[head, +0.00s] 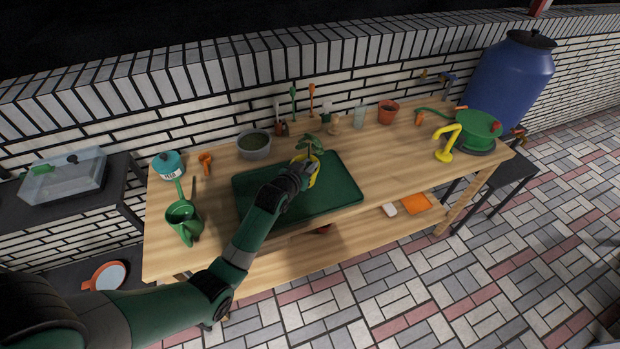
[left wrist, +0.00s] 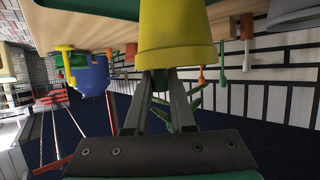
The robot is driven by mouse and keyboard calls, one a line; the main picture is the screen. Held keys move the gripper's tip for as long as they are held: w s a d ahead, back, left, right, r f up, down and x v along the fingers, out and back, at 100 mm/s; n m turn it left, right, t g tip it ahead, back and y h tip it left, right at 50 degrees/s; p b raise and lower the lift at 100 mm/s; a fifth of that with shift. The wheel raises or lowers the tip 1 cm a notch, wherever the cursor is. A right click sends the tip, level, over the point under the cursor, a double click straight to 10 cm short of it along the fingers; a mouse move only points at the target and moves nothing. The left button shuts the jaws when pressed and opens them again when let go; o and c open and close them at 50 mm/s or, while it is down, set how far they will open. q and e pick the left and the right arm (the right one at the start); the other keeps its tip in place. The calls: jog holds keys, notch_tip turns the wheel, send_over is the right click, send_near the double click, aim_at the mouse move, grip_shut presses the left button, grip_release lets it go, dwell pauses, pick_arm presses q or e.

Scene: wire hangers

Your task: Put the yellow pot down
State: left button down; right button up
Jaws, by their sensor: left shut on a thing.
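The yellow pot (head: 315,178), with a green leafy plant (head: 312,144) in it, is at the far edge of the green tray (head: 345,192) in the head view, mostly hidden behind my left gripper (head: 306,171). In the left wrist view, which is upside down, the yellow pot (left wrist: 178,32) fills the top middle. My left gripper (left wrist: 166,74) is shut on its rim there. I cannot tell whether the pot's base touches the tray or hangs above it. My right gripper is not in view.
A grey pot (head: 254,152) stands behind the tray. A green watering can (head: 183,218) and a teal can (head: 168,165) stand on the left. A terracotta pot (head: 388,112) and a green hose reel (head: 478,128) are on the right.

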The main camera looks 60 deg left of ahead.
pick_arm(q)
jog(key=shift+w+a+f, duration=0.1)
jog(key=shift+w+a, duration=0.1)
jog(key=shift+w, duration=0.05)
jog(key=f+b, duration=0.2)
jog(key=f, duration=0.1)
jog(key=shift+w+a+f, duration=0.15)
jog(key=shift+w+f, duration=0.05)
jog(key=shift+f, duration=0.25)
jog(key=c, duration=1.2)
grip_release()
jog(key=shift+f, duration=0.15)
jog(key=o, duration=0.4)
jog(key=shift+o, duration=0.2)
